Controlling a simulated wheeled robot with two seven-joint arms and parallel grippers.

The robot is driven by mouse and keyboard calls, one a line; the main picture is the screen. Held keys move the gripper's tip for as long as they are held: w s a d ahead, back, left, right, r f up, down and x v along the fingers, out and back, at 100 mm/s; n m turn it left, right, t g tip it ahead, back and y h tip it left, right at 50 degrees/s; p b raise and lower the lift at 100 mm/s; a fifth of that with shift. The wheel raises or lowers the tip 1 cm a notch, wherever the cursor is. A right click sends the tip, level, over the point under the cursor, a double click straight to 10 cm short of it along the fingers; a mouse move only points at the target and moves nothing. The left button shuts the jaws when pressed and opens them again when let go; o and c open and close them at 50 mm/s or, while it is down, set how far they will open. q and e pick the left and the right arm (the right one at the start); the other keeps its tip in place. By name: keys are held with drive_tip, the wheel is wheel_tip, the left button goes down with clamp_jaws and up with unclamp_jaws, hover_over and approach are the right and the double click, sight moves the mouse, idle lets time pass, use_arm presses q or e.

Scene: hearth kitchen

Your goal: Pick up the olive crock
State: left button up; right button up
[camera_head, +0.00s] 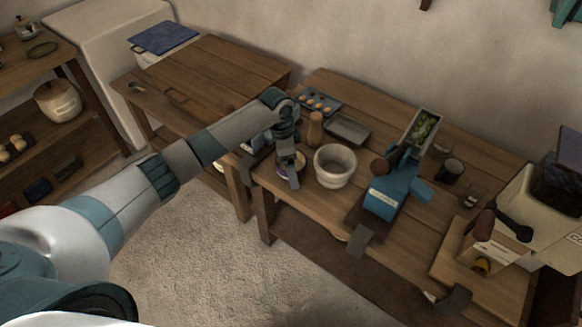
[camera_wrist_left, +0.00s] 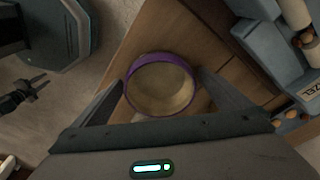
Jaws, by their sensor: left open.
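My left gripper (camera_head: 288,172) points down over the front left corner of the right-hand table in the head view. In the left wrist view its two fingers (camera_wrist_left: 160,80) stand open, apart, on either side of a round tan vessel with a purple rim (camera_wrist_left: 159,57). I cannot tell whether the fingers touch it. This vessel is mostly hidden behind the gripper in the head view, and I cannot tell for sure that it is the olive crock. A pale, wide-mouthed crock (camera_head: 334,178) stands just right of the gripper. A dark pronged shape (camera_wrist_left: 25,95) in the wrist view may be my right gripper.
A teal machine (camera_head: 383,198) stands right of the pale crock. Behind are a brown bottle (camera_head: 315,128), a metal tray (camera_head: 347,128) and a tray of orange round things (camera_head: 320,102). The left table (camera_head: 205,70) is mostly bare. A lidded pot (camera_head: 58,101) sits on the left shelf.

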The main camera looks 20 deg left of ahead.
use_arm(q)
drive_tip(key=shift+c, duration=0.6)
drive_tip(key=c, duration=1.3)
drive_tip(key=shift+r, duration=0.15)
wheel_tip(320, 180, up, 10)
drive_tip(key=b, duration=0.2)
drive_tip(key=shift+b, duration=0.35)
